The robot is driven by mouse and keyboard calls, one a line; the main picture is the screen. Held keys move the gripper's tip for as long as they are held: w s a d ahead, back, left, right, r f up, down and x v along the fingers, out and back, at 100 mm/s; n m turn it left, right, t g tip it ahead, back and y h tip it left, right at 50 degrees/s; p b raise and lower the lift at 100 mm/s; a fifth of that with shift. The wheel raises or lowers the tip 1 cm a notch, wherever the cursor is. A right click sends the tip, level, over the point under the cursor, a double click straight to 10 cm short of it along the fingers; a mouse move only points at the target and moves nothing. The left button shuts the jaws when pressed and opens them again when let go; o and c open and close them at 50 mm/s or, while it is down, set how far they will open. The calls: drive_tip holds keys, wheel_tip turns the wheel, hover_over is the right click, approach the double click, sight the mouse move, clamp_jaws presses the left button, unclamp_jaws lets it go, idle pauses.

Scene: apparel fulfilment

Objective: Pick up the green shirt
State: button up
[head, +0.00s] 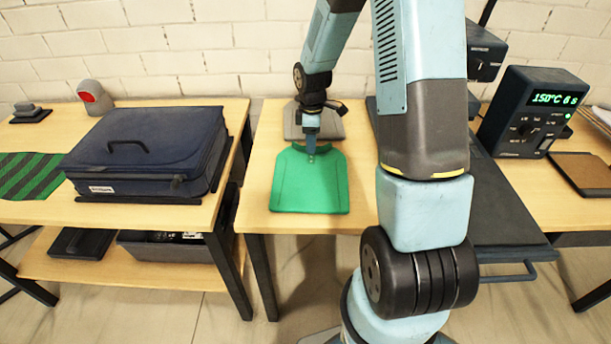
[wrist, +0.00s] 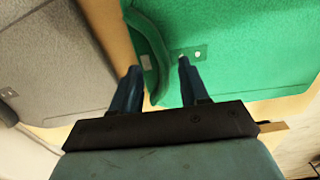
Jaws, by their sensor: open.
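The green shirt (head: 310,185) lies folded flat on the middle wooden table, its collar end toward the wall. My gripper (head: 311,150) is at the collar end, pointing down. In the wrist view, my gripper (wrist: 159,68) is open, with the raised green collar edge between its two blue fingers. The green shirt (wrist: 235,55) fills the right of that view. One fingertip is over the shirt beside a small placket with buttons; the other is on the collar's outer side. I cannot tell whether the fingers touch the cloth.
A grey folded garment (head: 335,122) lies just behind the green shirt; it also shows in the wrist view (wrist: 50,60). A dark blue case (head: 150,150) stands on the left table. A dark flat press bed and a control box (head: 530,112) are at right. Bare wood (head: 260,160) borders the shirt.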

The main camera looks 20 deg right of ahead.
drive_tip(key=shift+f, duration=0.75)
clamp_jaws()
